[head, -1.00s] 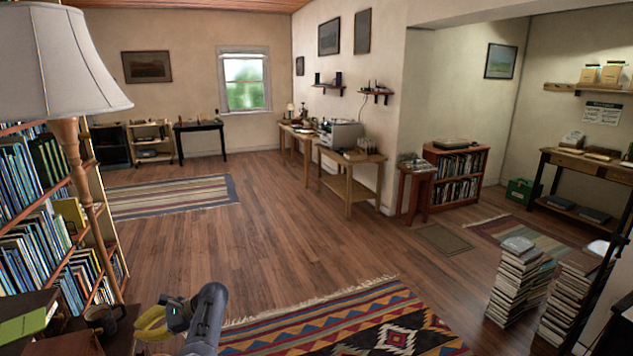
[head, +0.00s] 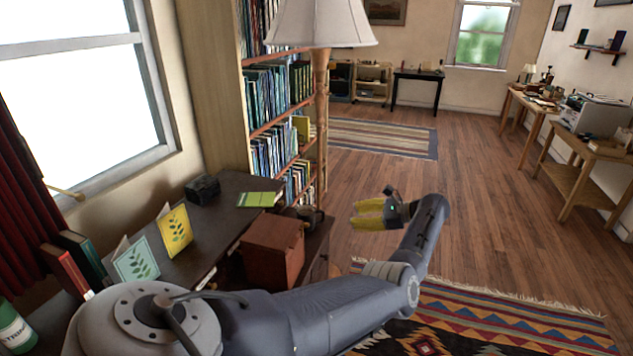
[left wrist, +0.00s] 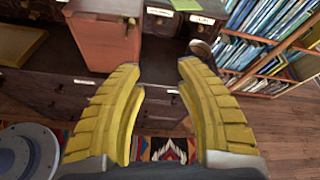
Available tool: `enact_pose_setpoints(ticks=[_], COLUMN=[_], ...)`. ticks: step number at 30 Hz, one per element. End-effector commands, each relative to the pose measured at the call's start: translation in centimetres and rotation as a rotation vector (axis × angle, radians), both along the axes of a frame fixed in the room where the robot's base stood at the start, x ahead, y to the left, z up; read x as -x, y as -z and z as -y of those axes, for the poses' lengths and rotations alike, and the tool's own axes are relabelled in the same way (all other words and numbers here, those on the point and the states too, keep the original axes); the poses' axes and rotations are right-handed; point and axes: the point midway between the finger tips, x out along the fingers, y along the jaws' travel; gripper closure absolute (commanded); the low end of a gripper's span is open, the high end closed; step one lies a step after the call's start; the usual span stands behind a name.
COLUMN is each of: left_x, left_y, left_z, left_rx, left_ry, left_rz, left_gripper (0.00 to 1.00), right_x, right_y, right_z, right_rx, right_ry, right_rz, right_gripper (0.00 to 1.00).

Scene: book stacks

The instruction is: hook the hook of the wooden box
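A reddish-brown wooden box (head: 273,252) stands at the front edge of the dark desk, left of my left gripper in the head view. It also shows in the left wrist view (left wrist: 105,38), at the upper left beyond the fingers. My right gripper is not in view.
The dark desk (head: 228,190) also holds two cards (head: 175,232), a green book (head: 258,199) and a black object (head: 202,189). A tall bookshelf (head: 280,125) and a floor lamp (head: 321,100) stand behind. The wooden floor (head: 470,190) to the right is open.

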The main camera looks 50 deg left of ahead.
Motion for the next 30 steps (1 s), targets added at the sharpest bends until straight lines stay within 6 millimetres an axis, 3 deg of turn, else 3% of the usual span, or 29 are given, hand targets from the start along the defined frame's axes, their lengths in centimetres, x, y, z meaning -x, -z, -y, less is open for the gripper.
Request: enact_pose_setpoints(ticks=[3,6,17,23,30], left_x=[0.4,1.1,2.4,3.1,5.3], left_y=[-2.3,-3.1,-3.4,-2.8,-1.3], left_z=[1.4,2.0,2.6,1.6,-1.5], left_rx=[0.062,0.118,0.251,0.263,0.260], left_ry=[-0.004,-0.005,0.026,0.032,0.030], left_rz=[-0.096,-0.186,-0.378,-0.396,-0.395], left_gripper=[0.65,0.65,0.65,0.65,0.65], right_x=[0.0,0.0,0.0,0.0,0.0], right_y=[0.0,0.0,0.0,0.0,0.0], right_z=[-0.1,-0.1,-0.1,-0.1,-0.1], right_rx=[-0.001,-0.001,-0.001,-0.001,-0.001], right_ry=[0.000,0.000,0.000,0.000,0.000], right_rz=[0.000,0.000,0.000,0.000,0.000], right_gripper=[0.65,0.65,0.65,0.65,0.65])
